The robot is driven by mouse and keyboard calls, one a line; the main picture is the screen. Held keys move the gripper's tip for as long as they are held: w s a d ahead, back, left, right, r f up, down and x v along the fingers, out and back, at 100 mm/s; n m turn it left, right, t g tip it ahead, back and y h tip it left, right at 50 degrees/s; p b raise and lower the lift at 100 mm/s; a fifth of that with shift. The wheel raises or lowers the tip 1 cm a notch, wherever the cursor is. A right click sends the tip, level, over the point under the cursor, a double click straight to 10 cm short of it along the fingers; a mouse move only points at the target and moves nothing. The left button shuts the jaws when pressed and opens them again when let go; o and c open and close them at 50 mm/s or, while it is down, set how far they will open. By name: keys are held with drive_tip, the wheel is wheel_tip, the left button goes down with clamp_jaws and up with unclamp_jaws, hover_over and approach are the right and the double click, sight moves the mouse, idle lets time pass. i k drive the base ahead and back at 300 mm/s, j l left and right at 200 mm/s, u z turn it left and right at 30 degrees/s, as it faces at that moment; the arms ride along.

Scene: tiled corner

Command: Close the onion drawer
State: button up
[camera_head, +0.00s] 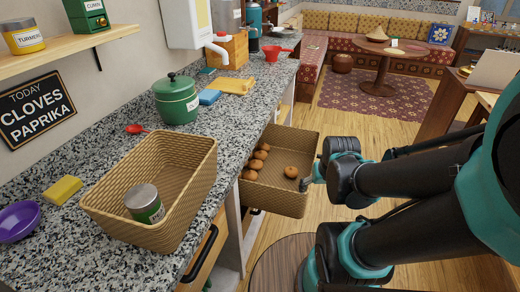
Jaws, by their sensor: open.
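The onion drawer (274,195) is a woven tan drawer pulled out from under the granite counter, near the middle of the view. Several brown onions (262,153) lie inside it, most at its left side and one (291,172) nearer its right side. My gripper (306,184) is at the drawer's right side, by its outer edge. The fingers are small and partly hidden by my dark arm links. I cannot tell whether they touch the drawer. Nothing is seen held in it.
The granite counter (100,168) runs along the left, holding a woven basket (190,195) with a can, a green pot (177,105), a yellow sponge (62,190) and a purple bowl (19,221). A round wooden top (275,268) is below the drawer. Wood floor lies beyond.

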sight(264, 185)
drive_tip(key=i+l+u, duration=0.15)
drive_tip(key=l, duration=0.25)
drive_tip(key=i+l+u, duration=0.1)
drive_tip(key=l, duration=0.25)
drive_tip(key=i+l+u, duration=0.15)
drive_tip(key=l, duration=0.25)
drive_tip(key=k+j+z, duration=0.15)
drive_tip(key=z, duration=0.7)
